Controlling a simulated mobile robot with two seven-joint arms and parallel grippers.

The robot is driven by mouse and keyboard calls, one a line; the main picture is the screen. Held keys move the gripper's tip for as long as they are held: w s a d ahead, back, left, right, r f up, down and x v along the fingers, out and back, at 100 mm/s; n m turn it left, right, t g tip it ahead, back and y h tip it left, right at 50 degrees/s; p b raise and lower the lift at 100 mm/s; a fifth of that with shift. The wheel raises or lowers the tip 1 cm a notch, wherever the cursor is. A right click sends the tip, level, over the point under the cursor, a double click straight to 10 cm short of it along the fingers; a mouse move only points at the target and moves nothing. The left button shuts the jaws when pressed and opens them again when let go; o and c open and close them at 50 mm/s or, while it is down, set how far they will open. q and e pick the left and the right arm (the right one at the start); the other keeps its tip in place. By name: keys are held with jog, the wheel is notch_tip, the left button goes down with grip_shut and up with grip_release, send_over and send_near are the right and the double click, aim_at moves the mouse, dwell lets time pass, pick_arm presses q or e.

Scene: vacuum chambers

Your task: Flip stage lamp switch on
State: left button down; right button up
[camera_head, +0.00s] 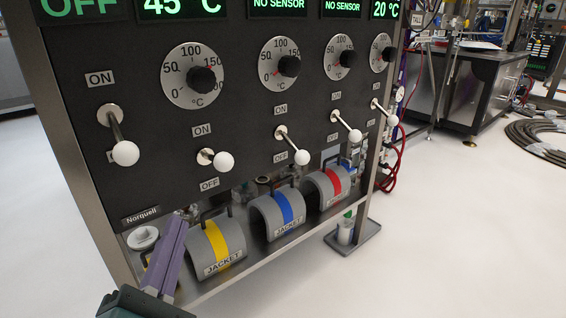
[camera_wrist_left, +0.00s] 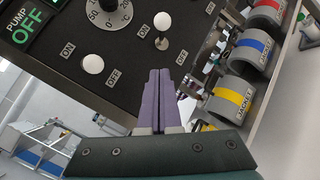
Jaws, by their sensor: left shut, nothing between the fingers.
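Five white-knobbed toggle switches line the black panel; no stage lamp label is readable. The leftmost switch (camera_head: 124,152) slants down from its mount and partly covers its lower label; its knob (camera_wrist_left: 93,64) also shows in the left wrist view. The second switch (camera_head: 224,161) sticks out sideways between its ON and OFF labels; its knob (camera_wrist_left: 162,21) also shows in the wrist view. The third switch (camera_head: 302,157) slants down to the right. My left gripper (camera_head: 180,222) is shut and empty, below the left two switches and apart from them. My right gripper is out of view.
Dials (camera_head: 193,76) and green displays (camera_head: 182,8) sit above the switches. Grey jackets with yellow (camera_head: 217,250), blue (camera_head: 278,212) and red (camera_head: 326,188) bands stand below the panel, close to my left gripper.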

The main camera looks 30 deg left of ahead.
pick_arm(q)
jog(key=v, duration=0.3)
jog(key=shift+d+f, duration=0.1)
jog(key=shift+d, duration=0.1)
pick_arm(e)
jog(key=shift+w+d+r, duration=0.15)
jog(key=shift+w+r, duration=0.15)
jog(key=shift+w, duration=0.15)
pick_arm(q)
jog(key=shift+s, duration=0.1)
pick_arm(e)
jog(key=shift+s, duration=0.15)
